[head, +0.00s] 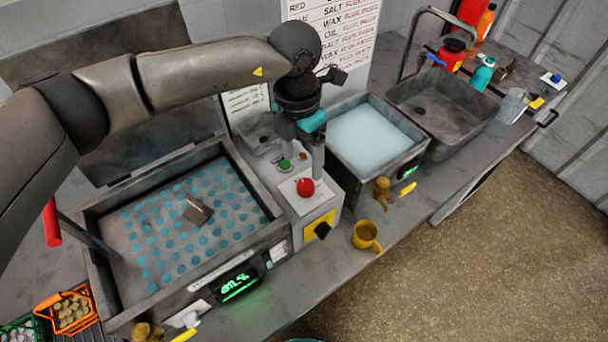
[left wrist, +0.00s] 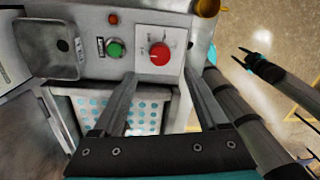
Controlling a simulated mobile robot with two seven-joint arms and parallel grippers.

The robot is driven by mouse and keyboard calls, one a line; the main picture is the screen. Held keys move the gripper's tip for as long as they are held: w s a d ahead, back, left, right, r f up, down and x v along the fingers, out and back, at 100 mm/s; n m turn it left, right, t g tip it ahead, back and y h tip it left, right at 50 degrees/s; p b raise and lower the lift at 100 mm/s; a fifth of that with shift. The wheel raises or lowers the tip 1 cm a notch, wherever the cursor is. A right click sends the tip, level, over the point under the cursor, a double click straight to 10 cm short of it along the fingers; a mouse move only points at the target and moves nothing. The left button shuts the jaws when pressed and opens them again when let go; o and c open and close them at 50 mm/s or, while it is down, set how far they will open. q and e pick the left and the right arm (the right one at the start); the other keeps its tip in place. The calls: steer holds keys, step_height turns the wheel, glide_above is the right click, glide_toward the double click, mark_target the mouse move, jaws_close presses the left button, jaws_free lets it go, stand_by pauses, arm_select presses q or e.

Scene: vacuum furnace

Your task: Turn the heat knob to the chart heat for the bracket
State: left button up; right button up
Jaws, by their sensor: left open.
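The red heat knob (head: 305,187) sits on a white plate on the grey control box, beside a green button (head: 285,164). My left gripper (head: 302,168) is open and points down over the box. In the left wrist view, the red knob (left wrist: 159,53) shows just beyond and between the open fingertips (left wrist: 159,76), apparently untouched; its white mark is too small to read. A small brown-grey block, perhaps the bracket (head: 200,211), lies in the dotted tray. The wall chart (head: 335,35) is partly hidden by my arm. A dark gripper-like part, probably my right gripper (left wrist: 250,60), shows at right.
The dotted tray (head: 265,230) with a green display (head: 239,284) is left of the box. A bath of pale liquid (head: 368,135) and a sink (head: 440,105) stand right. A yellow mug (head: 366,236) is near the bench edge. A black switch (head: 322,230) is on the box front.

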mark_target(304, 185)
arm_select(q)
steer(key=f, duration=0.3)
steer(key=f+p, duration=0.1)
steer(key=f, duration=0.3)
steer(key=shift+s+d+f, duration=0.1)
steer(key=shift+d+f, duration=0.1)
steer(key=shift+f, duration=0.05)
steer(key=shift+c, duration=0.4)
jaws_close()
